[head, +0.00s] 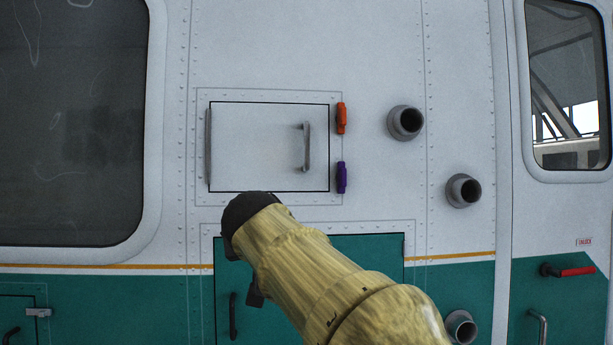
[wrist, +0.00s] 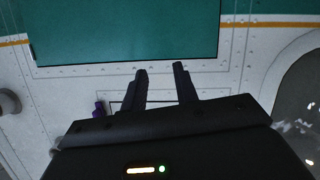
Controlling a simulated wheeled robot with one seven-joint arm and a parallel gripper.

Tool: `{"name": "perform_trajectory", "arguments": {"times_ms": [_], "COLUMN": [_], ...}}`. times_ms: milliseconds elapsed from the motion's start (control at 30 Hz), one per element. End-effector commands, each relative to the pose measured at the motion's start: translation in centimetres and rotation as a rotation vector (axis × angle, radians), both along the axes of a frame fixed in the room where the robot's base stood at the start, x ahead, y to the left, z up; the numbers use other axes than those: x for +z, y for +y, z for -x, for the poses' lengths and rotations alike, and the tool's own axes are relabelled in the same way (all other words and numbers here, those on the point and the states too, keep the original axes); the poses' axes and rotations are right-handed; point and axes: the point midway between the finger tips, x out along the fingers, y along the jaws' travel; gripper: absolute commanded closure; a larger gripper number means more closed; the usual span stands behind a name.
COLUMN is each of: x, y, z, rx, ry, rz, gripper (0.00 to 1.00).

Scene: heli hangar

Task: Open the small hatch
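The small hatch (head: 240,150) is a white panel with a dark outline in the helicopter's white side, and it lies flush in the head view. Its grey upright handle (head: 306,147) is near the right edge, and a grey hinge strip (head: 208,143) runs along the left edge. An orange latch (head: 341,118) and a purple latch (head: 341,178) sit just right of it. My gripper (wrist: 161,72) shows in the wrist view with two dark fingers apart and nothing between them. In the head view my arm hides the fingers. In the wrist view the gripper's body covers most of the hatch; the purple latch (wrist: 98,108) shows beside it.
A larger teal hatch (head: 380,258) is below, partly behind my arm, and also fills the top of the wrist view (wrist: 125,30). Pipe stubs (head: 405,122) (head: 463,190) stick out to the right. A dark window (head: 75,120) is left.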

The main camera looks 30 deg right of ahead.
Motion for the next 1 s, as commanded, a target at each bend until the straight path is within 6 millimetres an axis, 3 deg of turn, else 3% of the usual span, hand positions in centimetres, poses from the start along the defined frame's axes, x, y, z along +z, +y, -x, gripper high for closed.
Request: {"name": "perform_trajectory", "arguments": {"times_ms": [33, 100, 200, 300, 400, 1000], "x": [4.8, 10.0, 15.7, 18.9, 20.1, 20.2], "y": [-0.5, -1.4, -2.5, -3.3, -3.6, -4.5], "z": [0.9, 2.4, 4.8, 6.6, 7.4, 6.3], "rx": [-0.027, -0.071, -0.123, -0.159, -0.174, -0.167], "ry": [-0.077, -0.174, -0.289, -0.361, -0.389, -0.386], "rz": [0.004, 0.005, 0.001, -0.006, -0.009, -0.010], "gripper": [0.70, 0.70, 0.70, 0.70, 0.70, 0.70]}}
